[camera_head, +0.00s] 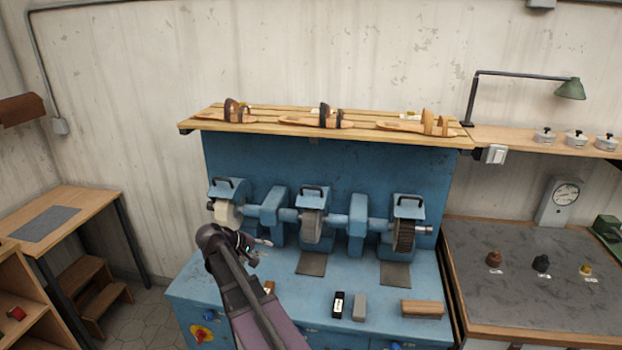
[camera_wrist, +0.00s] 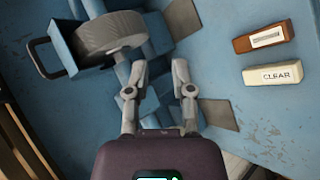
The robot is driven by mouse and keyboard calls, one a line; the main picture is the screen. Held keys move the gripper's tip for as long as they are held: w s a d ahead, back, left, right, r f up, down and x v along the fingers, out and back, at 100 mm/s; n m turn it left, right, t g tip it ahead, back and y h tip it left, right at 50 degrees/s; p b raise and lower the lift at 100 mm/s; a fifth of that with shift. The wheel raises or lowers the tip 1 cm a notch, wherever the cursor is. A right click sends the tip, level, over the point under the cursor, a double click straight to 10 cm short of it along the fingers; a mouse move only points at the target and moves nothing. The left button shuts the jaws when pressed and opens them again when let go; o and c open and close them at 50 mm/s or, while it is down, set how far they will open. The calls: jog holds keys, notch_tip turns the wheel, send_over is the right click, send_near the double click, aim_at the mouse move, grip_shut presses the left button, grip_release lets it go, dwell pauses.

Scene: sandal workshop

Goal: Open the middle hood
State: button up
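The middle hood (camera_head: 312,196) is a blue cover with a dark handle (camera_head: 312,187) on top. It sits down over the grey middle wheel (camera_head: 312,228) of the blue grinding machine. My gripper (camera_head: 263,250) is in front of the machine, below and left of the middle hood and close to the left wheel (camera_head: 228,213). It is apart from the hood's handle. In the wrist view the two fingers of my gripper (camera_wrist: 160,72) are spread with nothing between them. A wheel (camera_wrist: 110,35) and a hood with a dark handle (camera_wrist: 42,58) show there; which station is unclear.
The left hood (camera_head: 228,189) and right hood (camera_head: 408,205) flank the middle one. A sandal shelf (camera_head: 300,122) overhangs the machine. Blocks lie on the bench, including a brown block (camera_wrist: 263,36) and a cream CLEAR block (camera_wrist: 272,75). The front right bench holds a wooden block (camera_head: 422,308).

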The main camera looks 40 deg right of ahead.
aim_at(309, 188)
jog(key=w+d+r+h+p, duration=0.2)
jog(key=d+r, duration=0.2)
jog(key=r, duration=0.2)
jog(key=w+d+r+h+p, duration=0.2)
jog(key=w+d+r+h, duration=0.1)
jog(key=r, duration=0.4)
jog(key=shift+w+d+g+h, duration=0.3)
jog(key=shift+d+g, duration=0.1)
jog(key=shift+d, duration=0.1)
jog(key=shift+s+d, duration=0.1)
jog(key=shift+d, duration=0.1)
jog(key=d, duration=0.4)
jog(key=d+f+b, duration=0.1)
jog(key=d, duration=0.3)
jog(key=s+d+f+b, duration=0.1)
jog(key=d, duration=0.4)
jog(key=shift+s+d, duration=0.1)
grip_shut()
jog(key=shift+d, duration=0.2)
jog(key=shift+a, duration=0.2)
jog(key=shift+r, duration=0.15)
